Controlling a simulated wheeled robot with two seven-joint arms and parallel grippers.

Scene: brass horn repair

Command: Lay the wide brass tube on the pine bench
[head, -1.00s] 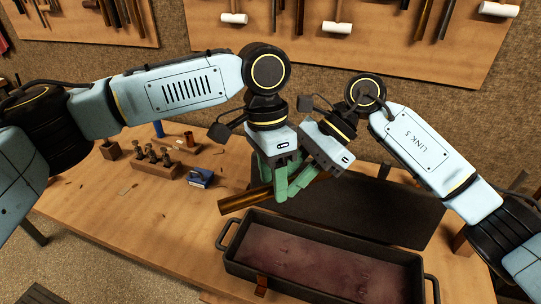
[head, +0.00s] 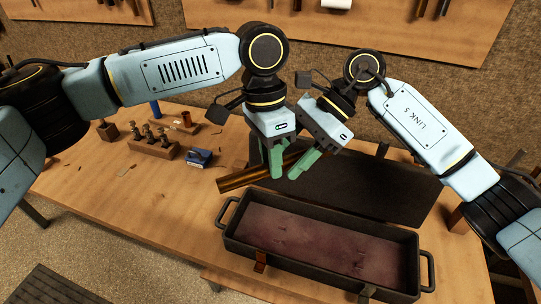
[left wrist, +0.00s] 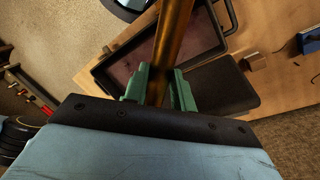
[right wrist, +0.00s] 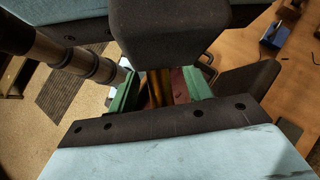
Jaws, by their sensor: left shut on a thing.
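The wide brass tube (head: 240,180) is held above the pine bench (head: 110,200), near the back left of the open case. My left gripper (head: 274,166) is shut on it, and the left wrist view shows the tube (left wrist: 172,45) running between the green fingers. My right gripper (head: 305,165) is beside it, near the tube's other end. In the right wrist view its fingers stand wide apart with brass tube (right wrist: 161,88) visible between them. The tube's right part is mostly hidden by the grippers.
An open black case (head: 325,245) with dark red lining sits at the bench's front, its dark lid (head: 400,195) folded back. A blue block (head: 198,157), a wooden holder (head: 153,148) with metal pieces, and a small copper piece (head: 187,119) stand left. The bench's left front is clear.

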